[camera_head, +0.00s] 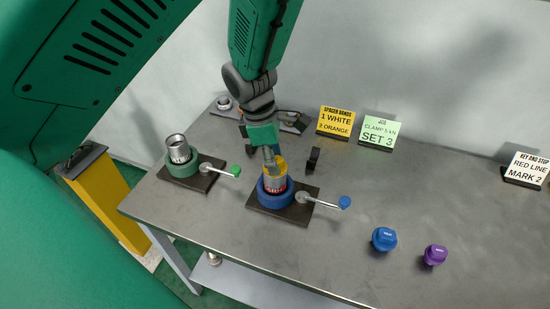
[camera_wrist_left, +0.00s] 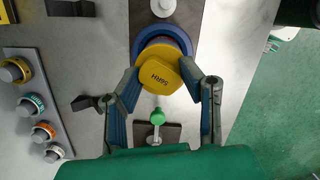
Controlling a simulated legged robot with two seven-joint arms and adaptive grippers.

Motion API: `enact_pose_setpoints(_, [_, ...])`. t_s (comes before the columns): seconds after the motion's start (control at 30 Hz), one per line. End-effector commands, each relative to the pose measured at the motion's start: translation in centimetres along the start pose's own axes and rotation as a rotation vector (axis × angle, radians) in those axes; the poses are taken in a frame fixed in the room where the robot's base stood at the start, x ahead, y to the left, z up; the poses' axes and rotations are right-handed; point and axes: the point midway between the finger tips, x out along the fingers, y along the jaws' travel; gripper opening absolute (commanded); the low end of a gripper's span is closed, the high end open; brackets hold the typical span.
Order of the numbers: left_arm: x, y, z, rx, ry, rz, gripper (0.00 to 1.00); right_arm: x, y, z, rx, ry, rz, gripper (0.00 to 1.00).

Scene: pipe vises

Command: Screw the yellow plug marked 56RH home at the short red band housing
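The yellow plug (camera_head: 279,166) sits at the top of a metal housing (camera_head: 275,184) with red markings. The housing stands upright in the blue vise (camera_head: 270,199) on a dark base plate. In the left wrist view the plug (camera_wrist_left: 158,72) shows its 56RH mark and covers most of the housing inside the blue ring (camera_wrist_left: 145,38). My left gripper (camera_head: 271,158) comes down from above, its fingertips against opposite sides of the plug. The seating between plug and housing is hidden. My right gripper is in neither view.
A second housing (camera_head: 178,149) stands in a green vise (camera_head: 182,166) to the left. Blue (camera_head: 384,239) and purple (camera_head: 435,255) plugs lie at the right front. A rail (camera_wrist_left: 38,105) carries several bands. Sign cards stand at the back; the table's right middle is clear.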

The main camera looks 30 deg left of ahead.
Motion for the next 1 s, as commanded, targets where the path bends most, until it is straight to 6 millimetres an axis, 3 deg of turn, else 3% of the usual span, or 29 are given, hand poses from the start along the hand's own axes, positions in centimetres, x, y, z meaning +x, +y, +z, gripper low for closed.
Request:
enact_pose_setpoints(0.13, [-0.4,0.0,0.3,-0.143,0.005,0.038,0.33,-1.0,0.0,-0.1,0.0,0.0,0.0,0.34])
enact_pose_setpoints(0.43, [-0.4,-0.1,0.1,-0.785,0.008,0.165,0.33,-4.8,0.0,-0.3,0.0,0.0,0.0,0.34])
enact_pose_setpoints(0.73, [0.1,0.0,-0.1,-0.88,0.008,0.187,0.33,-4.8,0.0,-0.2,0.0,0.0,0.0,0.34])
enact_pose_setpoints(0.77, [0.1,0.0,-0.1,-0.879,0.008,0.187,0.26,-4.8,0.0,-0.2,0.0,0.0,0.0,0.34])
enact_pose_setpoints(0.83, [0.1,-0.1,-0.1,-0.878,0.008,0.187,0.01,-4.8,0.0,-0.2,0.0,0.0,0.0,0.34])
enact_pose_setpoints(1.0, [0.1,-0.1,-0.1,-0.877,0.01,0.188,0.0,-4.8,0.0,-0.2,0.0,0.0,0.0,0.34])
